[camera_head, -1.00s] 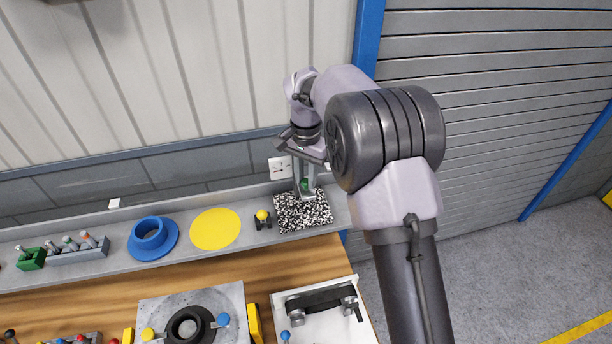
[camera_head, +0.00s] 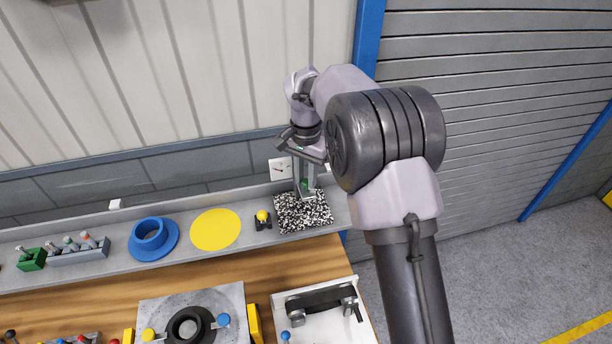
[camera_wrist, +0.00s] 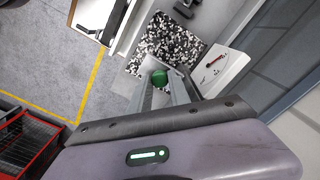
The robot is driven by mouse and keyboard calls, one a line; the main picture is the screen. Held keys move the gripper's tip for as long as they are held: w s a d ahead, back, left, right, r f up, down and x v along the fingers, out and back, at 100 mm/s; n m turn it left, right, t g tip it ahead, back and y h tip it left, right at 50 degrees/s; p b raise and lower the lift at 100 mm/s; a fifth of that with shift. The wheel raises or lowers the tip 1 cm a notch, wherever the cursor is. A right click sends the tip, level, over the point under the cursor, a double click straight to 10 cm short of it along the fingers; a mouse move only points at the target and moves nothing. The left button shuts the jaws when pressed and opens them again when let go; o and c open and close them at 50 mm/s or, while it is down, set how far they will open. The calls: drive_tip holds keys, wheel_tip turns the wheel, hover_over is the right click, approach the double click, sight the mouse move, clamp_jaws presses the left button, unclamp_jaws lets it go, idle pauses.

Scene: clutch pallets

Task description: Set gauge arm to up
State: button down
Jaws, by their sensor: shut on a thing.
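A green knob (camera_head: 304,184) sits between the fingers of my gripper (camera_head: 305,188), above the black-and-white speckled plate at the right end of the grey shelf. In the wrist view the green knob (camera_wrist: 160,77) shows between the two fingertips, and my gripper (camera_wrist: 164,84) is shut on it. A white gauge card (camera_head: 280,168) stands behind the plate, beside my gripper. In the wrist view the gauge card (camera_wrist: 222,68) shows a red needle. The lever below the knob is mostly hidden by the fingers, so its tilt is unclear.
The speckled plate (camera_head: 290,213) lies under my gripper. To its left on the shelf are a small dark piece with a yellow knob (camera_head: 262,217), a yellow disc (camera_head: 215,229) and a blue flanged ring (camera_head: 152,238). The ribbed wall rises close behind the shelf.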

sight(306, 181)
wheel_tip(306, 181, up, 3)
drive_tip(key=shift+f+p, duration=0.15)
drive_tip(key=shift+p, duration=0.55)
drive_tip(key=shift+w+f, duration=0.1)
drive_tip(key=c, duration=1.2)
unclamp_jaws()
wheel_tip(306, 181, up, 17)
drive_tip(key=p, duration=0.2)
drive_tip(key=shift+r, duration=0.2)
